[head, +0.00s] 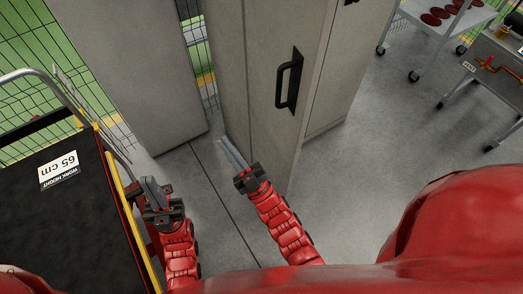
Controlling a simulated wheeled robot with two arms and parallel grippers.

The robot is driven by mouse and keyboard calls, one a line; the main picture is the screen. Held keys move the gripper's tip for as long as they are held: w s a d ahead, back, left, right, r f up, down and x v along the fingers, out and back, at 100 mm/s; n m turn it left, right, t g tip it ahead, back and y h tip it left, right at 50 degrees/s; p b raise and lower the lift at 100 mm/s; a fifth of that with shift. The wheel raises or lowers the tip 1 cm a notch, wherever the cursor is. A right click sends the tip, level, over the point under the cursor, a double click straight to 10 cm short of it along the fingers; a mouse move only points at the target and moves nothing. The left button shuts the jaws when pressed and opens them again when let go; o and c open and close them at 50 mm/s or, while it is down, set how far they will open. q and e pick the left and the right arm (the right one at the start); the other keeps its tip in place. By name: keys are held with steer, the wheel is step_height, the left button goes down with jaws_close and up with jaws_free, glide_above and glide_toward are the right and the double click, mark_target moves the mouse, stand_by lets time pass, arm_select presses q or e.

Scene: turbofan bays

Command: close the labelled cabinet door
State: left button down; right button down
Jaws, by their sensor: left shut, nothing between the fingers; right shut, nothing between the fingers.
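A tall grey cabinet door panel (268,62) with a black bar handle (289,79) stands upright in the centre of the head view. Another grey cabinet face (350,70) adjoins it on the right. No readable label shows on the door, and I cannot tell how far it is open. My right gripper (223,143) is shut and empty, low near the door's lower left edge; I cannot tell whether it touches. My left gripper (150,182) is shut and empty, further left, beside the cart.
A black-topped cart (62,225) marked "65 cm" stands at the left. Another tall grey cabinet (135,70) is at the back left, before a mesh fence (25,75). A shelf trolley (437,18) and a workbench (495,65) stand at the right. Floor (365,150) right of the door is clear.

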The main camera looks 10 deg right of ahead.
steer(key=w+a+f+n+g+h, duration=0.1)
steer(key=w+a+f+n+g, duration=0.15)
steer(key=a+f+g, duration=0.45)
steer(key=m+h+p, duration=0.4)
steer(key=h, duration=2.1)
glide_toward(286, 131)
steer(key=w, duration=0.4)
steer(key=d, duration=0.1)
steer(key=d+p, duration=0.1)
steer(key=shift+w+d+r, duration=0.15)
steer(key=shift+w+d, duration=0.1)
steer(key=shift+d, duration=0.05)
steer(key=shift+d+p, duration=0.35)
steer(key=shift+d, duration=0.05)
